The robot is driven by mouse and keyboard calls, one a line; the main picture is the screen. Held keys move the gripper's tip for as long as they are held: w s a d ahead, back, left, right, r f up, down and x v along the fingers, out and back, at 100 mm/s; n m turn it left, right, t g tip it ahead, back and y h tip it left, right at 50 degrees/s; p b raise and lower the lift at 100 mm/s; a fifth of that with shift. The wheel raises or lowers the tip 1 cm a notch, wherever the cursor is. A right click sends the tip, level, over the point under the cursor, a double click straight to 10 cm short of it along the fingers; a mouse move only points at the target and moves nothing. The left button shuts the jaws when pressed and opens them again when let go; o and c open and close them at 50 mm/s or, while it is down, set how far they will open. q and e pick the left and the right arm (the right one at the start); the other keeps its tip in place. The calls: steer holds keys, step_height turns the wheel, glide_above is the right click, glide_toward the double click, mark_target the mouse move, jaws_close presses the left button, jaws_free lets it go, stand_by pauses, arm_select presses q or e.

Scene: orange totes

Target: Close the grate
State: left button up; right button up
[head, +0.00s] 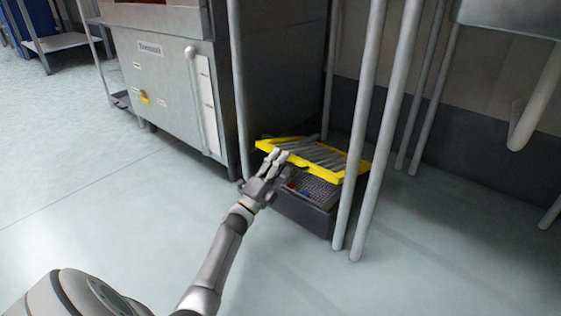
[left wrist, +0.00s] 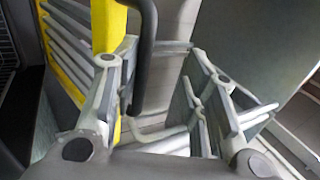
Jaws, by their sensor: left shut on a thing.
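The grate (head: 318,155) has a yellow frame and grey slats. In the head view it stands tilted up over a low dark grey box (head: 308,213) on the floor, with the box's front part uncovered. It also fills the upper left of the left wrist view (left wrist: 108,28). My left gripper (head: 277,160) is at the grate's near left edge. My right gripper is out of view.
Small red and blue spots (head: 292,187) show on the mesh inside the box. Metal posts (head: 357,150) stand close to the box's right side. A grey metal cabinet (head: 165,95) stands behind to the left. The floor in front is clear.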

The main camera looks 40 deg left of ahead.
arm_select(q)
steer(key=shift+s+a+r, duration=0.1)
steer(key=shift+a+r, duration=0.05)
steer(key=shift+r, duration=0.4)
